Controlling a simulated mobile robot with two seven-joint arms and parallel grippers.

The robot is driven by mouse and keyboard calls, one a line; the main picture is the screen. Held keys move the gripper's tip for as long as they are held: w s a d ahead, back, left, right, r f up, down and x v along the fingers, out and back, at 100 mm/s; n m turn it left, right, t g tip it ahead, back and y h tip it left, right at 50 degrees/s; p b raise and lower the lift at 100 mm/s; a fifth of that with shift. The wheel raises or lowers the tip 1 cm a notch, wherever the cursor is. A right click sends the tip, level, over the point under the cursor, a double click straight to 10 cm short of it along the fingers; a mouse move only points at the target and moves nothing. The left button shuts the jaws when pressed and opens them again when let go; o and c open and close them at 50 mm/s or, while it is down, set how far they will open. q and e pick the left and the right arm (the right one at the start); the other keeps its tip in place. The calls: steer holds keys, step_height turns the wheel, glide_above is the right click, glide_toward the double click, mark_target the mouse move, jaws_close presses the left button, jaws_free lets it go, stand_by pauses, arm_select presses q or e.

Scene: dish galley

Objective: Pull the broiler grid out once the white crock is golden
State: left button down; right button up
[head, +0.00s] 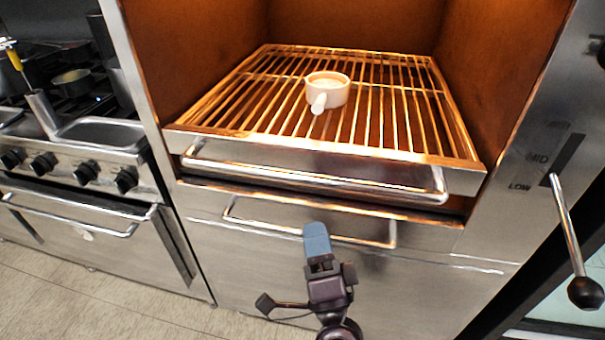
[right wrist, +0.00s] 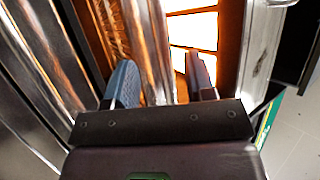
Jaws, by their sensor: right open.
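The broiler grid (head: 390,107) is a rack of metal bars in the orange-lit broiler, with a steel front and a wide bar handle (head: 310,178). The white crock (head: 338,95) stands upright on the grid near its middle, its stub handle facing me. Its top looks pale cream; I see no clear golden browning. My right gripper (head: 317,240) is in front of the broiler, appearing below the grid handle in the head view. In the right wrist view its fingers (right wrist: 163,85) are apart, with shiny metal showing between them; I cannot tell whether that metal lies within the jaws. My left gripper is out of view.
A second bar handle (head: 270,228) sits on the panel below the grid. A ball-ended lever (head: 567,225) by MID and LOW marks sticks out at the right. A range (head: 85,165) with knobs and a pan (head: 72,80) stands at the left. Floor is clear at lower left.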

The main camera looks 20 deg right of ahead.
mark_target(303, 178)
steer(key=x, duration=1)
steer(key=shift+w+a+p, duration=0.1)
steer(key=shift+w+p, duration=0.15)
steer(key=shift+p, duration=0.1)
jaws_close()
